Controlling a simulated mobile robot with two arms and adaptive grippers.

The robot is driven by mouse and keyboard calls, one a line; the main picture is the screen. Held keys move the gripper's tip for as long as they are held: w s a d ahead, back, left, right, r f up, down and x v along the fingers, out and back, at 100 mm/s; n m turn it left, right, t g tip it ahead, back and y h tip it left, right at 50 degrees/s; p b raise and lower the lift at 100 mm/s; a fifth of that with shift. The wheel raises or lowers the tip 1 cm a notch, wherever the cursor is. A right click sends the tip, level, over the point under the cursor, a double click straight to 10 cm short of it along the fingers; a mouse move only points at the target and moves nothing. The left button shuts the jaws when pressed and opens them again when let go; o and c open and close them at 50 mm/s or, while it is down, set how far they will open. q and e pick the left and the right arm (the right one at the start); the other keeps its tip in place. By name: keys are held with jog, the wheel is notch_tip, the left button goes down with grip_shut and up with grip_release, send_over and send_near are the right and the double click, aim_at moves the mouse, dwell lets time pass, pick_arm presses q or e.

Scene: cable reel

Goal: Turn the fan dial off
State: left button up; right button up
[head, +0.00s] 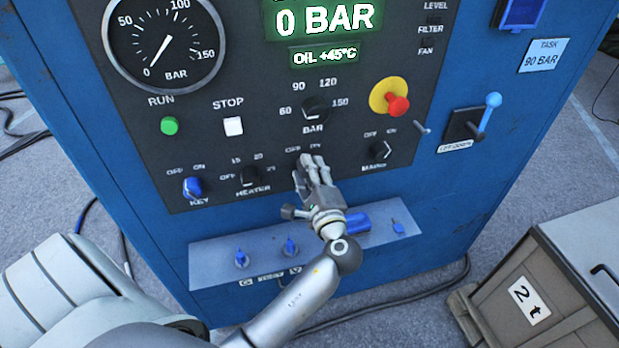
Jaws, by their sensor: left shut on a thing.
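My left gripper (310,163) reaches up from the bottom of the head view to the lower row of dials on the black control panel. It is shut on a dial between the heater dial (249,176) and the main dial (379,150). The dial, which I take to be the fan dial, and its name are covered by the fingers. Part of its OFF and ON lettering (293,150) shows just above them. Which way this dial points cannot be seen. My right gripper is not in view.
A blue key switch (192,187) sits at the lower left of the panel. A red emergency button (397,105) and a lever (488,116) stick out at right. A ledge with small blue valves (241,258) lies below. A wooden crate (540,290) stands at lower right.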

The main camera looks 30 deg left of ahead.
pick_arm(q)
jog(key=shift+n, duration=0.3)
dwell(0.4)
jog(key=o, duration=1)
jog(key=shift+o, duration=0.2)
jog(key=v, duration=1.2)
jog(key=shift+s, duration=0.1)
